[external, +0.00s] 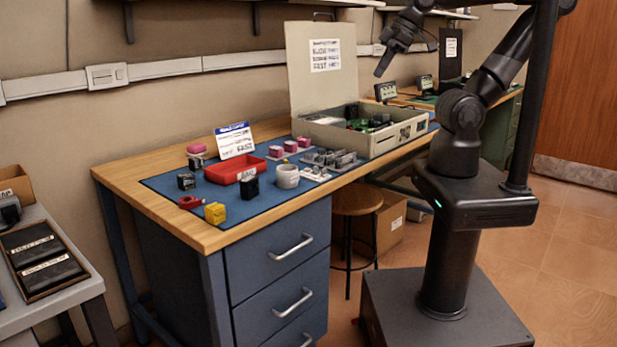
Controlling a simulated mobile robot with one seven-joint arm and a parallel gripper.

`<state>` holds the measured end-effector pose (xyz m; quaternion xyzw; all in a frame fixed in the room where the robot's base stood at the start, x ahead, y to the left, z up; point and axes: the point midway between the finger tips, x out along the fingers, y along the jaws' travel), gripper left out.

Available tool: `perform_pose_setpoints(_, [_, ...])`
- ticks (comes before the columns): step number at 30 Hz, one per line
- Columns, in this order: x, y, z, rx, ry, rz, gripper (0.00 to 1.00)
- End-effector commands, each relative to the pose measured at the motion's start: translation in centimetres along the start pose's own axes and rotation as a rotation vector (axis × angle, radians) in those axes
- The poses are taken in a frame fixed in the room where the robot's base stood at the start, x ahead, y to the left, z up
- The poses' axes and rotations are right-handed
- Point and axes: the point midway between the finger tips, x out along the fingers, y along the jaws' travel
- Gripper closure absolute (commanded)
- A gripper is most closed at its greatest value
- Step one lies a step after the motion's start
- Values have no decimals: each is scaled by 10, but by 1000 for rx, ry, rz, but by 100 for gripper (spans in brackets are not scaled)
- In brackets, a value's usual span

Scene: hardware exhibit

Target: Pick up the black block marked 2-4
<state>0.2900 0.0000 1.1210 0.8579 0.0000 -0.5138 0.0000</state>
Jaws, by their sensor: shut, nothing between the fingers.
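Two small black blocks lie on the blue mat (277,203) of the workbench. One black block (249,188) stands in front of the red tray (232,170), with a pale mark too small to read. The other, a dark grey-black block (186,181), sits to the left of the tray. I cannot tell which one is marked 2-4. My gripper (380,71) is raised high at the upper right, above the bench's far end and well apart from both blocks. It is shut and empty.
A white cylinder (287,176), a yellow block (215,213) and a red ring-shaped part (190,202) stand near the blocks. A sign (235,142) stands behind the tray. A large open case (378,141) with its lid up fills the bench's far end. A stool (356,201) stands beside the drawers.

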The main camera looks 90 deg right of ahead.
Motion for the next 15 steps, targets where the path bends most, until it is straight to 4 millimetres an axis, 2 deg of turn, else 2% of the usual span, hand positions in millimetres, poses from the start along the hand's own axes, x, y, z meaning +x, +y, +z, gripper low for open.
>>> perform_pose_setpoints(11, [0,0,0,0,0,0,100])
perform_pose_setpoints(15, [0,0,0,0,0,0,89])
